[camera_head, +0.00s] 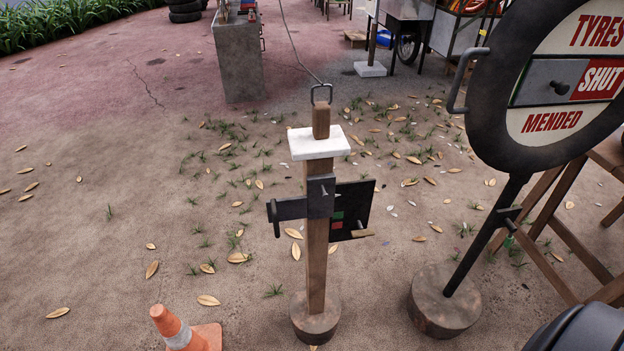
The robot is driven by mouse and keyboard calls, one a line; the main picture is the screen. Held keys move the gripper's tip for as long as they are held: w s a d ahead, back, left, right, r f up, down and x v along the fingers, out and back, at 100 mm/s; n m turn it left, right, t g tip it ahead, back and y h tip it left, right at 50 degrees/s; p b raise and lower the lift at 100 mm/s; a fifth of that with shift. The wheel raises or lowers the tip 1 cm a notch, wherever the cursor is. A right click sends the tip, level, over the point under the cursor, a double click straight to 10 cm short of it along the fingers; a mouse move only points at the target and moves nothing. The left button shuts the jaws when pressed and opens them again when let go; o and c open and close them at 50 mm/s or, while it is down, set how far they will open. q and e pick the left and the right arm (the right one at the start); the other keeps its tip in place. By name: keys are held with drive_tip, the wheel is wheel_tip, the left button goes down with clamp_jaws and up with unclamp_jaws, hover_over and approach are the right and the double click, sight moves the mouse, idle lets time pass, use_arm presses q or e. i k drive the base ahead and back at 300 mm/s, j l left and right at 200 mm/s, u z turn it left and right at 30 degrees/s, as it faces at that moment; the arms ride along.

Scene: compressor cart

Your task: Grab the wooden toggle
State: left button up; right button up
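A wooden post (316,265) stands upright on a round wooden base (315,318) in the middle of the view. A dark panel (351,208) with small red and green patches sits at its right side. A dark metal arm with a handle (276,218) sticks out to the post's left. A metal loop (321,93) with a thin cord tops the post. Neither of my grippers is in view.
A round tyre sign (545,122) reading "TYRES SHUT MENDED" stands right on a round base (444,300), beside a wooden trestle (575,235). An orange cone (178,329) is at the front left. A grey counter (239,60) stands behind. The leaf-strewn ground at left is free.

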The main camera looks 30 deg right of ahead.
sight(321, 110)
drive_tip(key=z, duration=0.9)
